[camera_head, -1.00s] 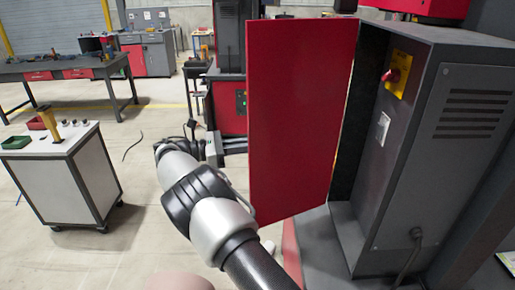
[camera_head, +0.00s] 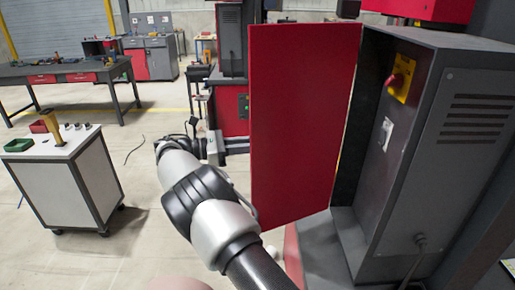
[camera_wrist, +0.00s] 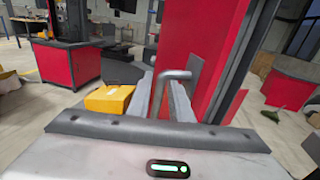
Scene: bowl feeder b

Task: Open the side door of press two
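The red side door (camera_head: 305,115) stands wide open from the grey press cabinet (camera_head: 455,150) on the right in the head view. In the wrist view the door (camera_wrist: 200,45) rises just beyond my fingers, with a bent grey bar handle (camera_wrist: 175,75) on it. My gripper (camera_wrist: 170,98) has its two fingers close together on either side of the handle and appears shut on it. In the head view my gripper (camera_head: 237,146) is at the door's left edge, and the fingertips and handle are hidden behind the panel.
A yellow plate with a red switch (camera_head: 401,78) is on the cabinet's inner side. A white cart (camera_head: 70,180) stands at left, a grey workbench (camera_head: 65,72) behind it. A yellow box (camera_wrist: 110,99) shows left of my fingers. Floor between cart and arm is mostly clear.

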